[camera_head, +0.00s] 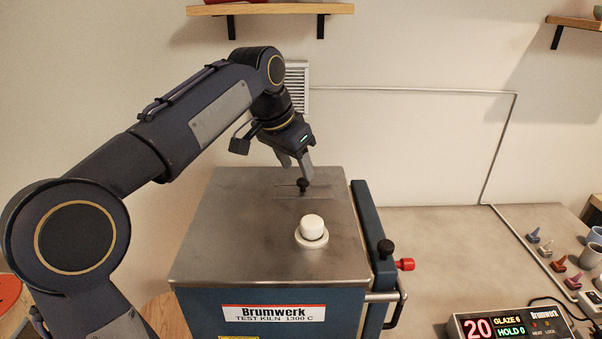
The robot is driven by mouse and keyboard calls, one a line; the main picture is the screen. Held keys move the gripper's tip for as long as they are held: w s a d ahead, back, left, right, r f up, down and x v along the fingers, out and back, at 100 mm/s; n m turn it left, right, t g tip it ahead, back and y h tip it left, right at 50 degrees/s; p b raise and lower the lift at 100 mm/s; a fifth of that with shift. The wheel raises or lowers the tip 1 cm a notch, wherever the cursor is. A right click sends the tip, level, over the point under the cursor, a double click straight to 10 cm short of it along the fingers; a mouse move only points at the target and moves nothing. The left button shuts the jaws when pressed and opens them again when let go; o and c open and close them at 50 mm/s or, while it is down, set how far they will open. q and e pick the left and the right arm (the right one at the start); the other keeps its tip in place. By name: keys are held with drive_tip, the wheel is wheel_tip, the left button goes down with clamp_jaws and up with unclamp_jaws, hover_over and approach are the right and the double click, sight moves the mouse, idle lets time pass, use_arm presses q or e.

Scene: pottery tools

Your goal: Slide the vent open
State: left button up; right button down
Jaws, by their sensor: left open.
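The vent (290,191) is a thin flat strip with a small black knob (303,186), set in the grey metal top of the kiln (230,230). My left gripper (297,168) comes in from above and behind, with its fingers pointing down at the knob. It is open. One finger lies close above the knob; I cannot tell whether it touches. What lies between the fingers is partly hidden. My right gripper is not in view.
A white round plug (312,228) stands on the kiln top, in front of the vent. A black knob (385,247) and a red knob (405,264) stick out at the kiln's right side. A controller (510,325) and small coloured pieces (558,264) lie on the right table.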

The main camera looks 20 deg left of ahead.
sight(302, 180)
use_arm(q)
drive_tip(key=shift+x, duration=1.85)
drive_tip(key=shift+c, duration=0.2)
clamp_jaws()
